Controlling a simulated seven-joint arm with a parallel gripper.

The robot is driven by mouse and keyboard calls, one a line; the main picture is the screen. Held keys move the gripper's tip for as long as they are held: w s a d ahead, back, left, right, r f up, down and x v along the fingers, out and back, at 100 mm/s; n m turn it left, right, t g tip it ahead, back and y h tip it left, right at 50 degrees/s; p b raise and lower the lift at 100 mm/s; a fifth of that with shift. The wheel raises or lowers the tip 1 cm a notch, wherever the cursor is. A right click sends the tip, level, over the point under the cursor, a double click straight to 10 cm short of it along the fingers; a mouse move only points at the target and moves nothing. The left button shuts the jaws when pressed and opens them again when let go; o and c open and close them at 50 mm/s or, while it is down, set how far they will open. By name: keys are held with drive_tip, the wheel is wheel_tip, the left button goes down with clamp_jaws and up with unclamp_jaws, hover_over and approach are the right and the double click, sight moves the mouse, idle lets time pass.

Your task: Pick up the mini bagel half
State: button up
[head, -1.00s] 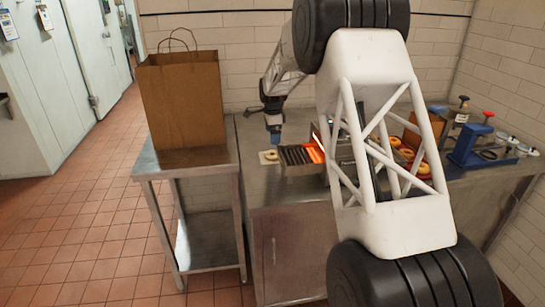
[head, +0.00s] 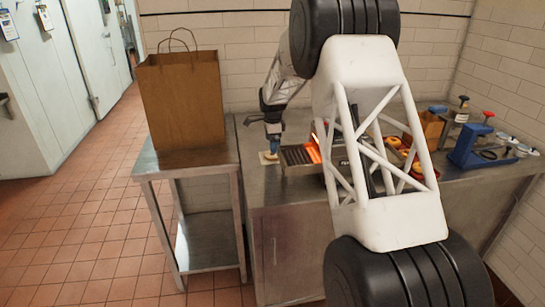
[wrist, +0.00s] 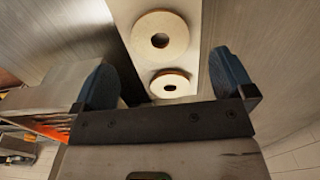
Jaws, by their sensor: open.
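Two mini bagel halves lie flat, cut face up, on a pale sheet or board (wrist: 205,55) in the wrist view. One half (wrist: 160,37) is farther from my gripper's palm, and the other half (wrist: 171,82) is closer to it. My gripper (wrist: 166,75) is open, with a blue finger on each side of the closer half. A gap shows between each finger and that half. In the head view my gripper (head: 274,144) points down over the pale sheet (head: 263,160) and hides most of the bagel halves. Its exact height above them is hard to tell.
A toaster with glowing orange slots (head: 303,155) stands just right of the sheet on the metal counter (head: 275,190). A brown paper bag (head: 182,100) stands on a side table at left. More bagels and blue equipment (head: 475,150) are at right.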

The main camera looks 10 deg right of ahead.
drive_tip(key=shift+f, duration=2.6)
drive_tip(key=c, duration=0.9)
